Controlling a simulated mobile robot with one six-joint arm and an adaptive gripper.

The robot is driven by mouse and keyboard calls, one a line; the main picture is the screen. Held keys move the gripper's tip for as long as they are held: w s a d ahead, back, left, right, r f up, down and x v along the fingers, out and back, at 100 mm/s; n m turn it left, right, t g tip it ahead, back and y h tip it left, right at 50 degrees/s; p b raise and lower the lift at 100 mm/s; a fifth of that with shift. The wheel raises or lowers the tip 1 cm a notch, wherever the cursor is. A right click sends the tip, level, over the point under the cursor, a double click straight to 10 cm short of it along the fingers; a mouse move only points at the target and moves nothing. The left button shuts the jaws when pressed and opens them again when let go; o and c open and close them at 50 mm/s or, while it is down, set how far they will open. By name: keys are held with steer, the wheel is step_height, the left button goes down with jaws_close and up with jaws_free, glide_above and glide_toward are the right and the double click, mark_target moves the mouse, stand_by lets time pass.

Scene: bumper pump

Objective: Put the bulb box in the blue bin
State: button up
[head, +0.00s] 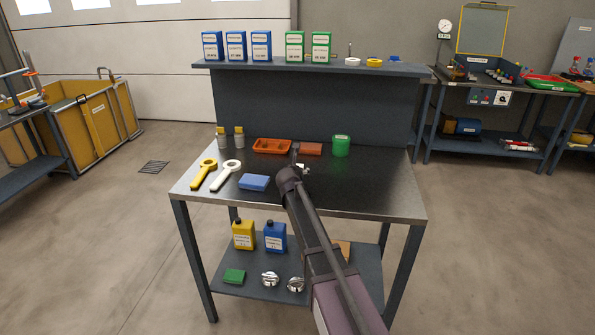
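I cannot pick out the bulb box for sure, as the labels are too small to read. Blue-and-white boxes (236,46) and green-and-white boxes (294,47) stand upright on the raised shelf. No blue bin is clearly visible; the open bin on the table is orange (271,146). A flat blue block (254,182) lies on the table at front left. My gripper (298,165) is over the middle of the table, beside the orange bins. It is small and partly hidden by my arm, so its opening and any held thing cannot be made out.
A green cup (341,146) stands right of my gripper. Yellow (204,174) and white (225,175) ring-ended tools lie at left, with two small bottles (239,139) behind. The table's right front is clear. The raised shelf (310,67) spans the back.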

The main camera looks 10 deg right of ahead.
steer(key=shift+r, duration=0.1)
steer(key=shift+r, duration=0.15)
steer(key=p+v, duration=0.4)
steer(key=v, duration=0.8)
steer(key=shift+p, duration=0.4)
